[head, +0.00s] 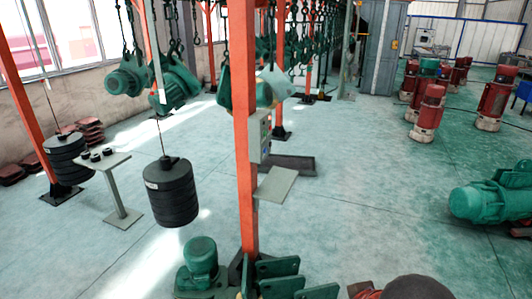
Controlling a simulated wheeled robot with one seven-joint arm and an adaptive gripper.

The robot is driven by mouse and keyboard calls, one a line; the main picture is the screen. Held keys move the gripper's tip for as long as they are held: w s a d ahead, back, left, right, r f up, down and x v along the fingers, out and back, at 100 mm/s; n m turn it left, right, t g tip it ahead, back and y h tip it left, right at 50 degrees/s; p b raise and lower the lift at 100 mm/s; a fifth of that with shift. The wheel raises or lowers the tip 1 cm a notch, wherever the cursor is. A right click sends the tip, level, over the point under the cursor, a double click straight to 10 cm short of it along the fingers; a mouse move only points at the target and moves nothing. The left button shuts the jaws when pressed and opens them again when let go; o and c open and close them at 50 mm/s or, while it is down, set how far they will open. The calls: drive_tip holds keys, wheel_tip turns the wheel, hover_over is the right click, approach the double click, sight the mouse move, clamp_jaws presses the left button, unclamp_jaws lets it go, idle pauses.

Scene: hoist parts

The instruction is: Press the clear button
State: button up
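A grey control box (260,138) is mounted on the right side of the orange post (245,130) in the middle of the head view. Small coloured spots that look like buttons show on its face, which is seen at a steep angle. They are too small to tell which is the clear button, and no label is readable. My gripper is not in view. A dark rounded shape at the bottom edge may be part of my arm, but I cannot tell.
A tilted grey plate (276,184) sits below the box. Green hoist parts (285,280) stand at the post's foot. A black weight stack (171,192) hangs to the left. A green motor (485,203) lies right. The floor between post and motor is mostly clear.

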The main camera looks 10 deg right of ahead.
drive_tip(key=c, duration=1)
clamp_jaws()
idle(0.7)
